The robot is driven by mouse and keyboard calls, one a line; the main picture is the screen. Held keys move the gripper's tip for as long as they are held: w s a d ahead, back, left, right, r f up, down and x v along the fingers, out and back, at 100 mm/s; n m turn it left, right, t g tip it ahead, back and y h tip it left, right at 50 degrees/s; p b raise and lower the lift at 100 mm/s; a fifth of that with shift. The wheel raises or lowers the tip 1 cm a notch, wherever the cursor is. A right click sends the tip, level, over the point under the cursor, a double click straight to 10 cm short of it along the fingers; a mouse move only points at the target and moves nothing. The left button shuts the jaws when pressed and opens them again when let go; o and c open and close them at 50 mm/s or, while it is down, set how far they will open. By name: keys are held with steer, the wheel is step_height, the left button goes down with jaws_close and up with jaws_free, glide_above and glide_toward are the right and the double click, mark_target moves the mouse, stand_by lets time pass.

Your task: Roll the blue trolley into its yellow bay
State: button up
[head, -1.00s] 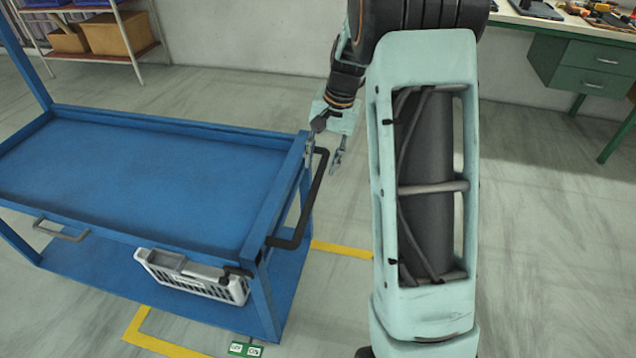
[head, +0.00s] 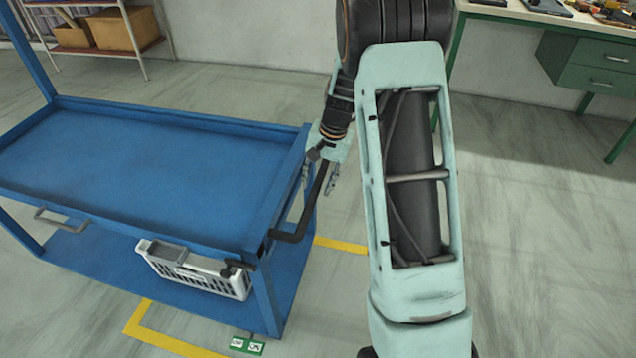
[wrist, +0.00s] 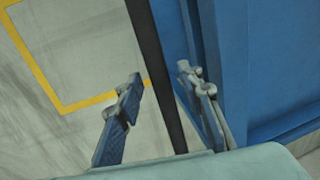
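The blue trolley (head: 150,190) stands at the left in the head view, with a dark bar handle (head: 292,237) on its right end. The handle (wrist: 146,35) also shows in the wrist view beside the trolley's blue side (wrist: 265,60). Yellow bay lines (head: 342,245) lie on the floor around the trolley's right end; a yellow corner (wrist: 66,108) shows in the wrist view. The trolley hides other lines. My gripper (head: 318,180) is at the handle, fingers pointing down. In the wrist view my gripper (wrist: 160,85) is open, with the bar between its fingers; contact is unclear.
A grey crate (head: 200,272) sits on the trolley's lower shelf. A green floor label (head: 247,345) lies by its near right corner. A shelf rack (head: 100,45) with boxes stands at the back left, a green workbench (head: 590,70) at the back right. Floor at right is clear.

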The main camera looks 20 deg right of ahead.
jaws_close()
steer(key=shift+d, duration=0.15)
stand_by(0.4)
